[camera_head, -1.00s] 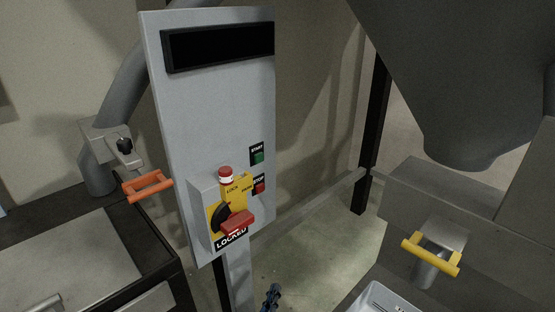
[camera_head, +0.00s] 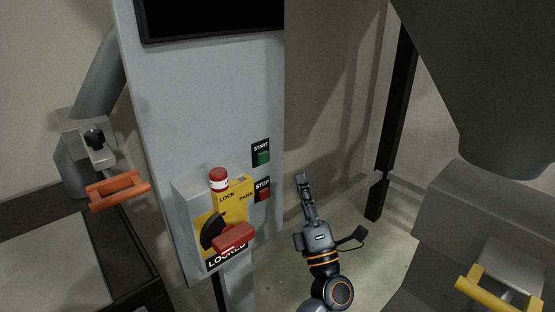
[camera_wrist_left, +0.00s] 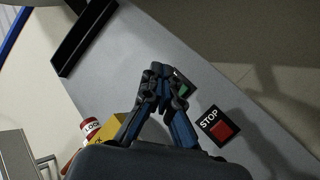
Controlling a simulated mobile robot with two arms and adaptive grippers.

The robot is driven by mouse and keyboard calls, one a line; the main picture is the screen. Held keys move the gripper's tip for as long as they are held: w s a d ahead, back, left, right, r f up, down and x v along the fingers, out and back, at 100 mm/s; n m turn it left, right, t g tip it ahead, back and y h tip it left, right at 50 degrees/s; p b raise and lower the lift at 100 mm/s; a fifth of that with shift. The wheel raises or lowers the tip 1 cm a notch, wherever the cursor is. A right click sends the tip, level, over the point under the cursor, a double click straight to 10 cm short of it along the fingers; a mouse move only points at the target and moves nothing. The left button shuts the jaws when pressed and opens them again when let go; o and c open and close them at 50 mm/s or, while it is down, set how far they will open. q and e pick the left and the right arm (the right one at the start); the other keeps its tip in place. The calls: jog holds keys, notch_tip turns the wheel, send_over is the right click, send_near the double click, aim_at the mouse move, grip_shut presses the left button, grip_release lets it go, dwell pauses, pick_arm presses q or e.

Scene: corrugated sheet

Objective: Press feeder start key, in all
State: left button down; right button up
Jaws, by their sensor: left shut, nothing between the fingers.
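The green start key (camera_head: 263,157) sits under a START label on the right side of the grey control panel (camera_head: 215,110). The red stop key (camera_head: 264,194) is below it. My left gripper (camera_head: 301,178) is shut and empty, pointing up, just right of the panel in the head view. In the left wrist view its fingertips (camera_wrist_left: 159,70) partly cover the START label, with the green start key (camera_wrist_left: 183,90) showing beside them. The stop key (camera_wrist_left: 222,130) is to their lower right. I cannot tell whether the fingers touch the panel. My right gripper is not in view.
A yellow lock box with a red handle (camera_head: 233,238) and a red-and-white knob (camera_head: 219,178) juts from the panel's lower part. An orange handle (camera_head: 118,190) is at left, a yellow handle (camera_head: 498,297) at lower right. Open floor lies behind my arm.

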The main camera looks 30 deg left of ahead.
aim_at(264, 158)
pick_arm(q)
jog(key=shift+s+r, duration=0.1)
jog(key=shift+s, duration=0.1)
jog(key=w+a, duration=0.3)
jog(key=a, duration=0.5)
jog(key=shift+a, duration=0.15)
jog(key=shift+a, duration=0.1)
dwell(1.4)
jog(key=shift+w+a, duration=0.15)
jog(key=shift+a, duration=0.1)
jog(key=shift+w+a, duration=0.15)
jog(key=shift+a, duration=0.25)
dwell(0.7)
jog(key=shift+d, duration=0.1)
jog(key=shift+s+d, duration=0.3)
jog(key=shift+d, duration=0.4)
